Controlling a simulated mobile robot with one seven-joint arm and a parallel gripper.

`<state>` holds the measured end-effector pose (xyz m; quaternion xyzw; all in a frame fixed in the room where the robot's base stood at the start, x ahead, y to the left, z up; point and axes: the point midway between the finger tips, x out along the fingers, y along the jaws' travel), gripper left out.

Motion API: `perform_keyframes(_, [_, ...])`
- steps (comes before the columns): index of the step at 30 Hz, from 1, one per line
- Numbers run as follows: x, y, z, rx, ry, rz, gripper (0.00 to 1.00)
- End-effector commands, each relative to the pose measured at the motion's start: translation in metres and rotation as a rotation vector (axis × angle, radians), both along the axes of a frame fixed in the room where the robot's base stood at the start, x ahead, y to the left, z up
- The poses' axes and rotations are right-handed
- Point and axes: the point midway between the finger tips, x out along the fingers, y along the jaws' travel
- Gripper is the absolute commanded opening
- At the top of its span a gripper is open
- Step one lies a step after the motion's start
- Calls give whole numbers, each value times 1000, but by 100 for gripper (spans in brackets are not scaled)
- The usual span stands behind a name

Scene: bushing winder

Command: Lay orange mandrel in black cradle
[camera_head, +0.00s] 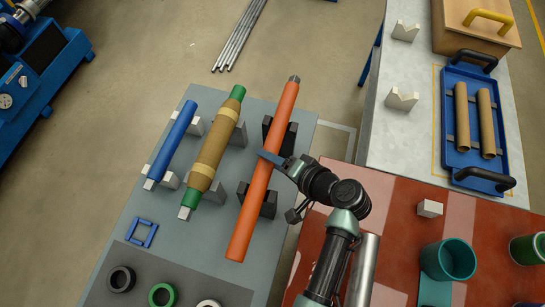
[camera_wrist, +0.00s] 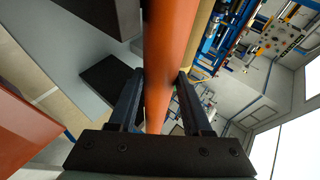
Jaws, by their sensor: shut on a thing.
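The long orange mandrel (camera_head: 247,215) lies lengthwise over the black cradle (camera_head: 269,205) in the head view. The cradle's two black blocks show on both sides of it, and the mandrel hides their middles. I cannot tell whether the mandrel rests in them or hangs just above. My gripper (camera_head: 271,158) is shut on the mandrel between the two blocks, reaching in from the right. In the wrist view the mandrel (camera_wrist: 168,50) runs between the two dark fingers of my gripper (camera_wrist: 160,72), and a black block (camera_wrist: 105,80) shows to its left.
Left of the mandrel, a green-and-tan mandrel (camera_head: 213,150) and a blue one (camera_head: 175,138) lie on pale cradles. A blue square frame (camera_head: 141,233) and several rings (camera_head: 121,279) lie at the table's front. A red-topped table (camera_head: 480,235) with a teal cup (camera_head: 450,260) stands right.

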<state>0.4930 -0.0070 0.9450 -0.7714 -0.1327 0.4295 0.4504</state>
Motion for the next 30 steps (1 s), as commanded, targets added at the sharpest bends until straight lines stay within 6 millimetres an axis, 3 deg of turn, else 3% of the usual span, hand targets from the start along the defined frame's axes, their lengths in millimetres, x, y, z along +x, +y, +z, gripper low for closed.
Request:
perform_keyframes(4, [1,0,0,1,-6,-1,0])
perform_keyframes(5, [1,0,0,1,-6,-1,51])
perform_keyframes(10, [1,0,0,1,-4,0,81])
perform_keyframes(23, [-1,0,-3,0,2,1,84])
perform_keyframes(30, [-17,-17,12,-1,-1,-4,84])
